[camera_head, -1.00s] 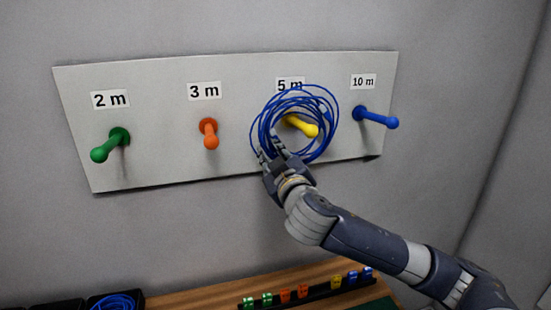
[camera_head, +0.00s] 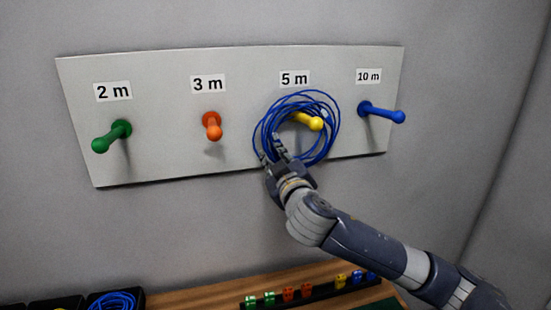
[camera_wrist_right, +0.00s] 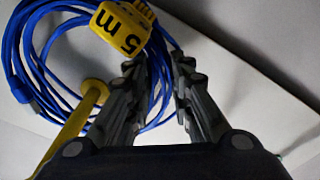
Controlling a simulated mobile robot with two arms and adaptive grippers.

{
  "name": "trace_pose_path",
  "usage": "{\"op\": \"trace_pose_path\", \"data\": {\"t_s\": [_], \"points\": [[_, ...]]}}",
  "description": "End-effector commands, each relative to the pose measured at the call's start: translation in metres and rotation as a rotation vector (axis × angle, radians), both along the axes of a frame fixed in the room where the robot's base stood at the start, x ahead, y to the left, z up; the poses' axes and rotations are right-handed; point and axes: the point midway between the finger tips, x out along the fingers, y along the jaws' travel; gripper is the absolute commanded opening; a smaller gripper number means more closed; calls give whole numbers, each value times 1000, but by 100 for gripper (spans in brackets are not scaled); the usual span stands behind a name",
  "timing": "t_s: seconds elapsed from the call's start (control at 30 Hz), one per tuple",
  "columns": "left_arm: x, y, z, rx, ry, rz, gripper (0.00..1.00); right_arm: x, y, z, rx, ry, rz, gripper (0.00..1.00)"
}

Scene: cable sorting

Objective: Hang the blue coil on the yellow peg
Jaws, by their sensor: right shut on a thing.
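The blue coil (camera_head: 263,135) is a loose ring of blue cable around the yellow peg (camera_head: 307,120) on the board, below the 5 m label. The peg's round tip shows inside the ring. My right gripper (camera_head: 273,150) is shut on the coil at its lower left. In the right wrist view the coil (camera_wrist_right: 14,62) hangs behind the fingers (camera_wrist_right: 155,75), and the yellow peg (camera_wrist_right: 72,127) sticks out through its loop. A yellow 5 m tag (camera_wrist_right: 122,30) is on the cable. Whether the coil's top rests on the peg I cannot tell. My left gripper is not in view.
The board (camera_head: 165,130) also bears a green peg (camera_head: 112,136), an orange peg (camera_head: 212,125) and a blue peg (camera_head: 381,112), all empty. Below, a wooden table (camera_head: 200,297) holds a dark bin with blue cable (camera_head: 112,301) and a rack of coloured clips (camera_head: 305,291).

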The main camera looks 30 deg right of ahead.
Motion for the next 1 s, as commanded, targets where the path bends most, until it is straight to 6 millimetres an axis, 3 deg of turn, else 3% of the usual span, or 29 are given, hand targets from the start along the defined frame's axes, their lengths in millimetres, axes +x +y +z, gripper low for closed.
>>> {"op": "trace_pose_path", "data": {"t_s": [0.17,0.2,0.3,0.67,1.0], "points": [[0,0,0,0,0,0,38,0,0,1,-1,-2,0,0],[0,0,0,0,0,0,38,0,0,1,-1,-2,0,23],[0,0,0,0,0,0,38,0,0,1,0,-1,0,44],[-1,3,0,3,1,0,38,-2,1,-1,0,1,0,44],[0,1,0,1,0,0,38,-44,11,-1,-1,0,2,44]]}}
